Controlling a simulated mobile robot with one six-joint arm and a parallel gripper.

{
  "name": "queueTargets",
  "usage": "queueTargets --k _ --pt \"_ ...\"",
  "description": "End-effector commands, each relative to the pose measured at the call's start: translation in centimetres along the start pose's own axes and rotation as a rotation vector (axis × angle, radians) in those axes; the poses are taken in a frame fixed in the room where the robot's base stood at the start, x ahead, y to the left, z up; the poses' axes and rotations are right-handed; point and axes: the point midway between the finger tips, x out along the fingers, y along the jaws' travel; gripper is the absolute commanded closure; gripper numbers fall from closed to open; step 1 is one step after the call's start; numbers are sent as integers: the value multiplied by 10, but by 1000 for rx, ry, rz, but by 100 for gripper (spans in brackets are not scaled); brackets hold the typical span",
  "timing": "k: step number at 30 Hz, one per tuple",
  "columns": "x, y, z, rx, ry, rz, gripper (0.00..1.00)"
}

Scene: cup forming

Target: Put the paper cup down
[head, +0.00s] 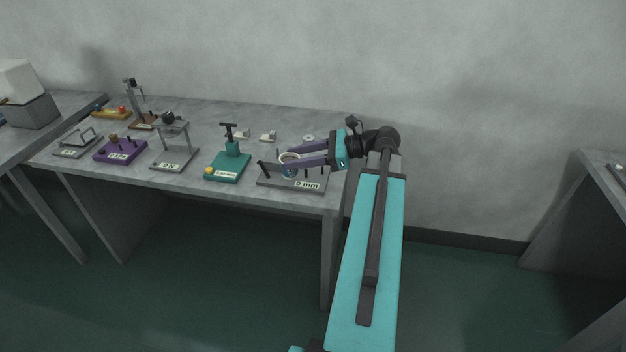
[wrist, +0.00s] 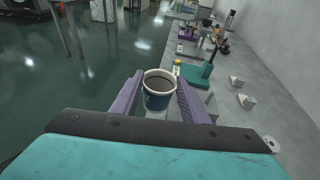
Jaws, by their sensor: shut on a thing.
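The paper cup (wrist: 158,98) is blue with a white rim and dark inside. In the wrist view it stands upright between the two purple fingers of my gripper (wrist: 160,96), which is shut on it. In the head view my gripper (head: 291,161) comes in from the right and holds the cup (head: 289,171) at the grey fixture marked "0 mm" (head: 310,184), near the table's front right. I cannot tell whether the cup's base touches the fixture.
A teal press fixture (head: 228,165) stands left of the cup. Further left are a grey stand (head: 174,158) and a purple block (head: 120,150). Small white blocks (head: 268,136) and a ring (head: 308,138) lie behind. The table's front edge is close.

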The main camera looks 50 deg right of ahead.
Motion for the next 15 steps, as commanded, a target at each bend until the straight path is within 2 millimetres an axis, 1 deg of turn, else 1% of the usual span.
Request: queueTargets --k 1,3,8,9,15 --pt "-14 -3 -12 3 1 -14 80" --pt "-32 -4 -21 7 2 -27 80" --pt "-73 -5 -40 16 5 -57 80" --pt "-84 -5 -45 18 6 -65 80" --pt "-128 0 -65 28 10 -96 80"
